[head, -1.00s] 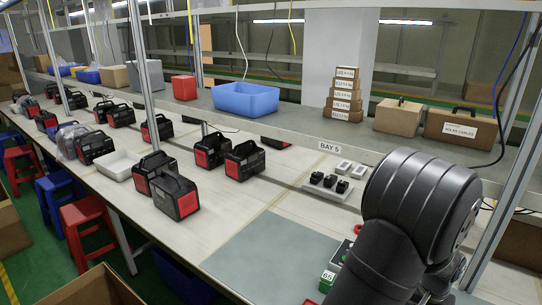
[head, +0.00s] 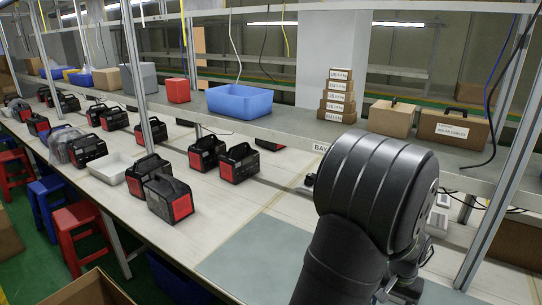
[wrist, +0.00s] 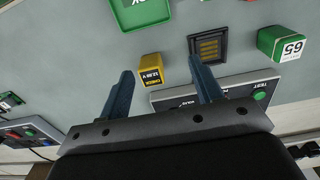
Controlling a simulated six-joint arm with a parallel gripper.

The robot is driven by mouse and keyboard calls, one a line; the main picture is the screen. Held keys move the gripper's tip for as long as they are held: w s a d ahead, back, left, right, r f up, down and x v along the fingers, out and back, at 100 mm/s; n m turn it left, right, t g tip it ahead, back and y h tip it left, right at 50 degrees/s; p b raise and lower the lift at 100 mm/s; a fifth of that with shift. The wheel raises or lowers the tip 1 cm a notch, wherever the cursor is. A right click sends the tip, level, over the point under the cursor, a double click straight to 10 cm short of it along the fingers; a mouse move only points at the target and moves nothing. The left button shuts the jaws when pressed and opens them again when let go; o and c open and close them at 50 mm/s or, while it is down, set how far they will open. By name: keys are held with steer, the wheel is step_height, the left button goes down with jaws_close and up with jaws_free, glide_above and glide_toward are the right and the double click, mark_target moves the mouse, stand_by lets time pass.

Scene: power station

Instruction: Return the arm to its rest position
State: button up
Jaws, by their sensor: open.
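My gripper (wrist: 165,85) shows in the wrist view with its two blue fingers apart and nothing between them. Beyond the fingertips, over the grey mat (wrist: 75,60), I see a small yellow block (wrist: 150,69) with a black printed label. In the head view my dark arm fills the right foreground and hides the gripper and part of the bench. The rest position itself is not marked in either view.
The wrist view shows a dark slotted socket (wrist: 208,46), a green block marked 65 (wrist: 282,43), a green tray (wrist: 140,12) and a grey test panel (wrist: 215,93). The head view shows black-and-red power stations (head: 168,198), a blue bin (head: 240,101) and stacked boxes (head: 337,95).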

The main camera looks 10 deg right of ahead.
steer(key=w+f, duration=0.1)
steer(key=w, duration=0.2)
steer(key=w+a+f, duration=0.1)
steer(key=w+f, duration=0.1)
steer(key=w+a+f, duration=0.1)
steer(key=w+f, duration=0.1)
steer(key=w, duration=0.1)
steer(key=shift+w+a+f, duration=0.15)
steer(key=shift+w+f, duration=0.1)
steer(key=shift+w, duration=0.05)
steer(key=f, duration=0.1)
steer(key=w+f, duration=0.1)
steer(key=f, duration=0.1)
steer(key=shift+w+a, duration=0.1)
steer(key=shift+a, duration=0.05)
steer(key=shift+f, duration=0.45)
